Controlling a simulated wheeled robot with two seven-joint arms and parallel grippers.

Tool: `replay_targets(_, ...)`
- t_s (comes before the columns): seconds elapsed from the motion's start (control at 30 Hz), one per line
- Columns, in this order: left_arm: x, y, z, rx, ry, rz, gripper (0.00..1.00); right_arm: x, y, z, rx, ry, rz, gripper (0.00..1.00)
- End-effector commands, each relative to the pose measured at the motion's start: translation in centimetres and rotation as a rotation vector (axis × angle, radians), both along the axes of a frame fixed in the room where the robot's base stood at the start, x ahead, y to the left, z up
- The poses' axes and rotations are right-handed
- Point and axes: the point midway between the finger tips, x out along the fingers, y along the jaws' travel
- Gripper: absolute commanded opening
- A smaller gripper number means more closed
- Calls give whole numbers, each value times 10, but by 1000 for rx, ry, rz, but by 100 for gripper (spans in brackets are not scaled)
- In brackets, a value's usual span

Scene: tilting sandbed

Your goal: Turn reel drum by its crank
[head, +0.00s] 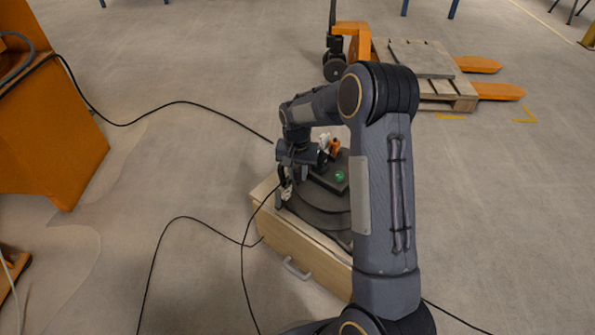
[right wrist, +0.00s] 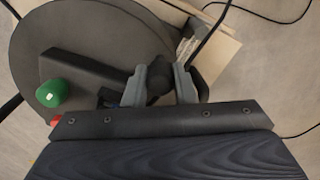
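The reel drum (right wrist: 95,35) is a dark grey round disc lying flat on a wooden cabinet; it also shows in the head view (head: 318,219), partly hidden by my right arm. A dark bar (right wrist: 85,72), which looks like the crank, lies across the disc. A dark upright handle knob (right wrist: 159,82) stands at its end near the rim. My right gripper (right wrist: 163,88) has a finger on each side of this knob, with no clear gap showing, and looks shut on it. It also shows in the head view (head: 288,184). My left gripper is not in view.
The wooden cabinet (head: 300,248) has a drawer handle (head: 296,268). Black cables (head: 180,218) run across the floor. An orange pallet truck (head: 352,40) with a loaded pallet (head: 445,94) stands behind; an orange cabinet (head: 50,130) stands left.

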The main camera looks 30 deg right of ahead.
Motion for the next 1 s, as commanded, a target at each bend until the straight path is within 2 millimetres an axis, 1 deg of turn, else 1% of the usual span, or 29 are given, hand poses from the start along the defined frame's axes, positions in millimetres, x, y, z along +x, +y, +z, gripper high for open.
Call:
replay_targets(0.03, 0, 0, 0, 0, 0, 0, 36, 0, 0, 0, 0, 0, 0, 3)
replay_targets(0.07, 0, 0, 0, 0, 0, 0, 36, 0, 0, 0, 0, 0, 0, 0)
replay_targets(0.27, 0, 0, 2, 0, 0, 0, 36, 1, -1, 1, -1, 1, -9, 0)
replay_targets(0.43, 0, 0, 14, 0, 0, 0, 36, 14, -5, 3, -3, 1, -120, 0)
replay_targets(0.67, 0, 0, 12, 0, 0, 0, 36, 16, -5, 0, -1, 1, -138, 0)
replay_targets(0.7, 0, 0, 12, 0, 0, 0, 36, 16, -5, 0, -1, 0, -138, 25)
replay_targets(0.87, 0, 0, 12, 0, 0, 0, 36, 16, -5, 0, -1, 0, -137, 46)
replay_targets(1.0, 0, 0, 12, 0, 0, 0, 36, 16, -5, 0, 0, 0, -137, 46)
